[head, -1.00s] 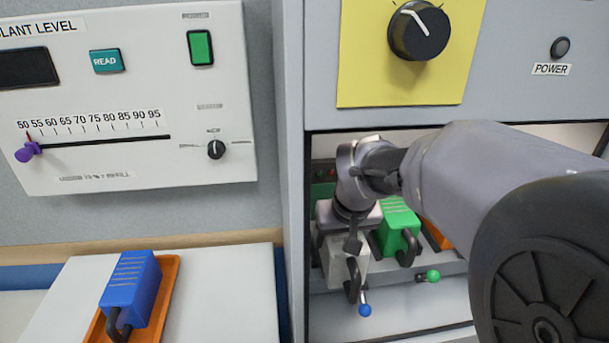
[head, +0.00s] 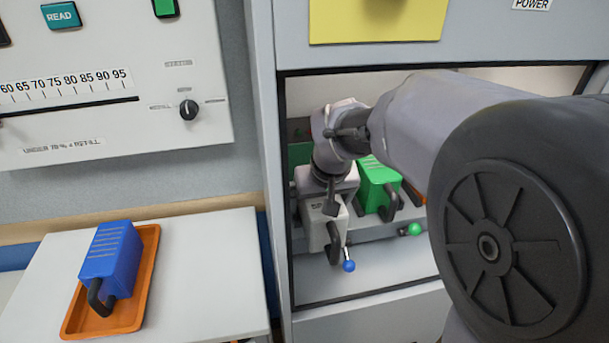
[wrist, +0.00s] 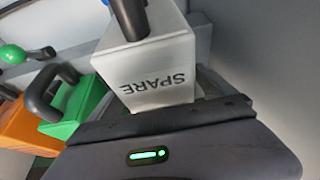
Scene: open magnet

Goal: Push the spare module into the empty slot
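The spare module (head: 316,222) is a white block with a black loop handle, in the left part of the recessed rack. In the wrist view its face (wrist: 160,72) reads SPARE, upside down. A lever with a blue knob (head: 349,266) is in front of it. My gripper (head: 331,196) points down at the module's top, close to or touching it. In the wrist view the gripper's dark body lies against the module's lower edge. Its fingertips are hidden, so I cannot tell whether it is open. How deep the module sits in its slot is unclear.
A green module (head: 375,178) stands to the right of the spare module, with a green-knobbed lever (head: 414,230). An orange module (wrist: 25,125) is beyond it. A blue module (head: 108,252) lies in an orange tray (head: 141,285) on the left table. The cabinet frame surrounds the recess.

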